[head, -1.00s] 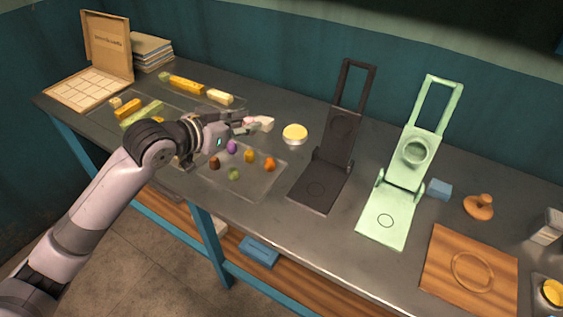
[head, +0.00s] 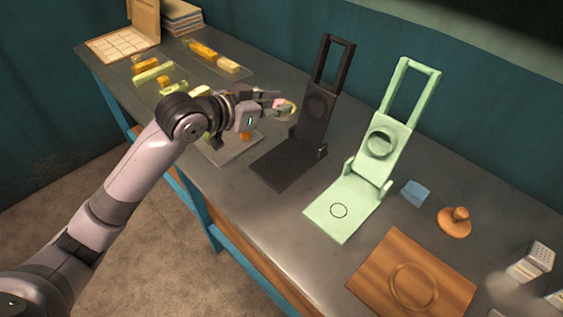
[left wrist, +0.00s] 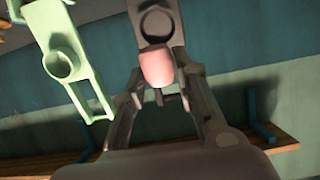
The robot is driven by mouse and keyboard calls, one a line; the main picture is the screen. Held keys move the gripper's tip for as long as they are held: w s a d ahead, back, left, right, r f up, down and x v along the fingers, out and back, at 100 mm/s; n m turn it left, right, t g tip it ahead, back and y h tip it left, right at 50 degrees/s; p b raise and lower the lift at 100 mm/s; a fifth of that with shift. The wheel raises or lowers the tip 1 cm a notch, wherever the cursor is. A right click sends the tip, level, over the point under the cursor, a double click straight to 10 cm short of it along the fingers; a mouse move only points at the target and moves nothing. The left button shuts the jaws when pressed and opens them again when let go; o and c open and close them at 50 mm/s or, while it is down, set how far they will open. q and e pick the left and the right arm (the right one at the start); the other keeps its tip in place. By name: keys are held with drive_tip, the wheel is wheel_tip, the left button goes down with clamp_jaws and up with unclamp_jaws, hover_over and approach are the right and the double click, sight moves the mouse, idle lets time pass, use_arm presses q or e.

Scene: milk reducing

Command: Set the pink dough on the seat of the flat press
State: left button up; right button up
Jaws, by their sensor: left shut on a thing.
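My left gripper (head: 279,104) is shut on the pink dough (left wrist: 156,66), a small rounded lump between the fingertips in the left wrist view. In the head view the dough (head: 279,103) is small and partly covered by the fingers. The gripper is above the table, just left of the dark press. The dark press (head: 284,164) stands open, with a ring marked on its bare seat and its lid upright. My right gripper is out of view.
A blue block (head: 415,192), an orange stamp (head: 454,224) and a wooden board (head: 380,272) lie right of the presses. A tray (head: 232,150) with dough lumps is partly hidden below my left arm. Yellow sticks (head: 203,50) lie behind it.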

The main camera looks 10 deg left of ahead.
use_arm(q)
hover_over(277, 168)
wheel_tip(277, 168, down, 13)
drive_tip(key=shift+r, duration=0.1)
wheel_tip(277, 168, down, 5)
drive_tip(key=shift+r, duration=0.2)
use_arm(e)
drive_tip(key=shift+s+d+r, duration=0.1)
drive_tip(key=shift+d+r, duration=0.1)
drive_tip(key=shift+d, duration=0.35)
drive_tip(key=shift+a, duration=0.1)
use_arm(q)
drive_tip(key=shift+f, duration=0.15)
drive_tip(key=o, duration=1)
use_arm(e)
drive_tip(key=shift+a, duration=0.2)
